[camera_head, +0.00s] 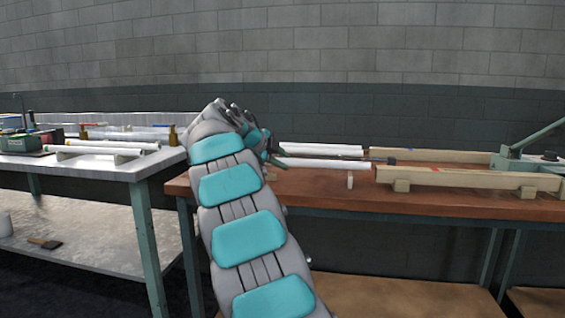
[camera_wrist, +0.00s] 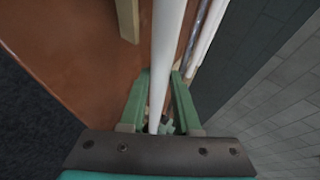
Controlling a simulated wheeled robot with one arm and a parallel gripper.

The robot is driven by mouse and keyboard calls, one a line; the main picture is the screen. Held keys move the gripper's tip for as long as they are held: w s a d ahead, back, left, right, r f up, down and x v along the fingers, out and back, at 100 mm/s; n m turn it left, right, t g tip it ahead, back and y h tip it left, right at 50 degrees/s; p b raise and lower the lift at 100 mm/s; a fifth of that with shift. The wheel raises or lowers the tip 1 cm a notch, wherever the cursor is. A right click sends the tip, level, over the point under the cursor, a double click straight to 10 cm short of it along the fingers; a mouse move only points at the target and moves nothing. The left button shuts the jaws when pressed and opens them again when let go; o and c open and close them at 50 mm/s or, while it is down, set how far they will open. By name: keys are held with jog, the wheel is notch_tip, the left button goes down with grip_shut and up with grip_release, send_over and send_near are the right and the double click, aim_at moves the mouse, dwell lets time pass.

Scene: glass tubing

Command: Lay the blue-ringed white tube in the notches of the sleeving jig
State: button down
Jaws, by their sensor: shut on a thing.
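My gripper (camera_head: 270,152) is at the left end of the brown bench, with its jaws shut on a white tube (camera_wrist: 167,40). In the wrist view, my green fingers (camera_wrist: 160,85) lie on both sides of this tube, which runs away from me. In the head view it seems to be the nearer white tube (camera_head: 322,163), pointing right over the bench. I cannot make out a blue ring. A pale wooden frame with long rails (camera_head: 470,179) sits on the bench to the right and may be the sleeving jig; its notches cannot be made out.
Another white tube (camera_head: 325,149) and a thin grey rod (camera_head: 345,157) lie behind the held tube. A short wooden post (camera_head: 350,181) stands at the bench front. A green lever device (camera_head: 520,155) is at right. A white table (camera_head: 75,168) with tubes stands at left.

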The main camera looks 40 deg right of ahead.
jog(key=shift+f, duration=0.4)
jog(key=shift+f+b, duration=0.6)
jog(key=shift+b, duration=0.65)
jog(key=c, duration=0.6)
grip_release()
jog(key=shift+r, duration=0.2)
jog(key=r+p, duration=0.1)
jog(key=p, duration=0.2)
jog(key=shift+s+r, duration=0.1)
jog(key=shift+r, duration=0.1)
jog(key=b+v, duration=0.2)
jog(key=v, duration=0.9)
jog(key=shift+s+a, duration=0.1)
jog(key=shift+a, duration=0.35)
